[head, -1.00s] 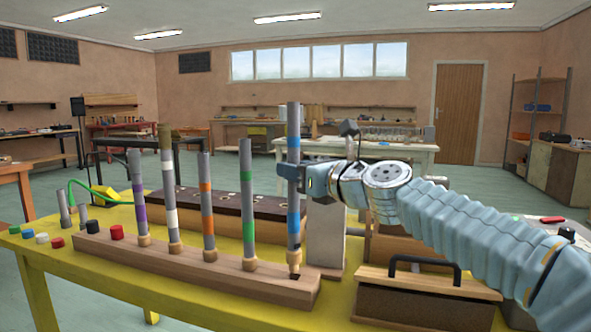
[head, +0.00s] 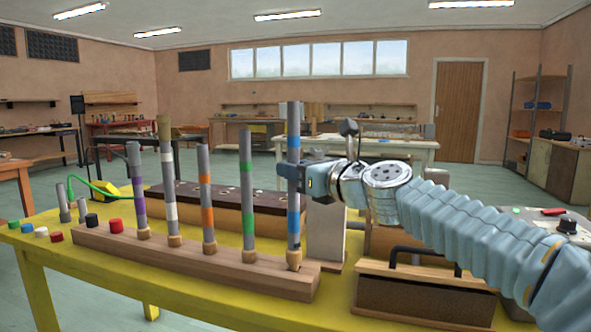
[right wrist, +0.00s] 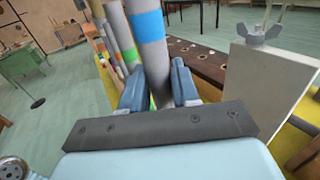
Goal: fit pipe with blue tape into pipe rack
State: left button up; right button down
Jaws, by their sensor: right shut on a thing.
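The grey pipe with blue tape (head: 293,222) stands upright over the right end of the wooden pipe rack (head: 200,259). My right gripper (head: 297,173) is shut on it in its upper half. The pipe's tan lower end is at the rack's dark hole; I cannot tell how deep it sits. In the right wrist view the blue-taped pipe (right wrist: 147,27) is between the two fingers of my right gripper (right wrist: 160,85); its lower end is hidden. Pipes with green (head: 247,170), orange (head: 207,215), white (head: 169,211) and purple (head: 138,208) tape stand in the rack. My left gripper is out of view.
The rack is on a yellow table (head: 195,295). A dark-topped wooden block with holes (head: 205,200) lies behind it. A pale upright board (head: 325,232) and a handled wooden box (head: 425,283) are to the right. Several coloured caps (head: 116,226) lie at left.

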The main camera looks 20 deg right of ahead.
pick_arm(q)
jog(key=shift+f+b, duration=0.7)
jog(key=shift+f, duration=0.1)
pick_arm(e)
jog(key=shift+f, duration=0.9)
jog(key=c, duration=0.8)
grip_release()
jog(key=shift+o, duration=0.2)
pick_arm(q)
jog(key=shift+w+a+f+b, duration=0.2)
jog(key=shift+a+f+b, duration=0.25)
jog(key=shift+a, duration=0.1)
pick_arm(e)
jog(key=v, duration=1.3)
jog(key=shift+s+d, duration=0.25)
jog(key=shift+s, duration=0.1)
